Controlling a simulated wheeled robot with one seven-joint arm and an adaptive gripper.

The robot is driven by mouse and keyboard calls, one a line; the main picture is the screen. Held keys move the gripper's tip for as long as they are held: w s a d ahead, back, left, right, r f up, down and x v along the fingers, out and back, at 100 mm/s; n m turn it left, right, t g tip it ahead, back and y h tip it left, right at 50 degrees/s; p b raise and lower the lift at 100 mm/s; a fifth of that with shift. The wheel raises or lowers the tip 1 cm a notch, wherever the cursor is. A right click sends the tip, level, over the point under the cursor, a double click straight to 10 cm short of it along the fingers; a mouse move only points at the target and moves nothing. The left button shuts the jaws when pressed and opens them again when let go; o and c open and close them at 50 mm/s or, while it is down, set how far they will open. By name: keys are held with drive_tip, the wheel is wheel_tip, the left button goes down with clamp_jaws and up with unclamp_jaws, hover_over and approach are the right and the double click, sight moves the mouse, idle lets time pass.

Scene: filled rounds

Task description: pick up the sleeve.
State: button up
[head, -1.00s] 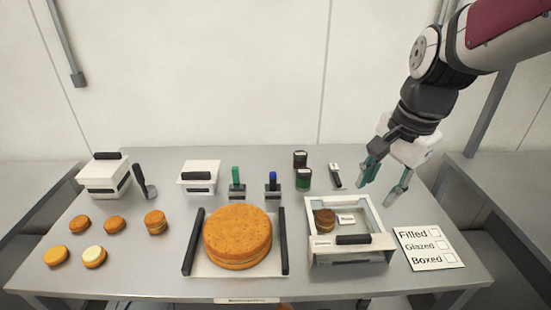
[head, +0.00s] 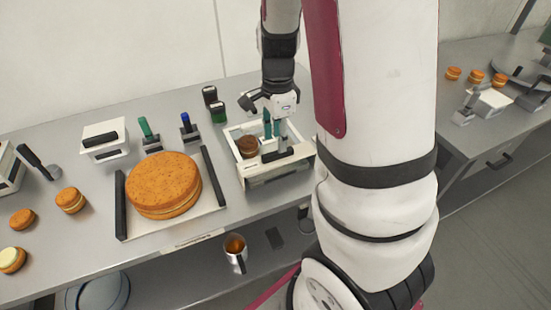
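I cannot tell for sure which thing is the sleeve. A small white labelled piece lay inside the open white box in the earlier head view; my gripper now covers that spot. The box (head: 249,176) has a dark handle bar on its front wall, and a brown round (head: 247,146) lies in its left part. My gripper (head: 275,143) points straight down into the box, right of the brown round. Its two greenish fingers show a small gap, but the tips are partly hidden. Whether they hold anything does not show.
A large orange filled round (head: 165,183) sits on a tray with black side bars left of the box. A cup (head: 235,249) is on the shelf below. My arm hides the table's right end.

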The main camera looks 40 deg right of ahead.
sight(277, 164)
drive_tip(key=shift+w+d+f, duration=0.1)
drive_tip(key=shift+d+f, duration=0.05)
drive_tip(key=shift+f, duration=1.25)
drive_tip(key=shift+w+d+f, duration=0.1)
drive_tip(key=shift+f, duration=1.3)
clamp_jaws()
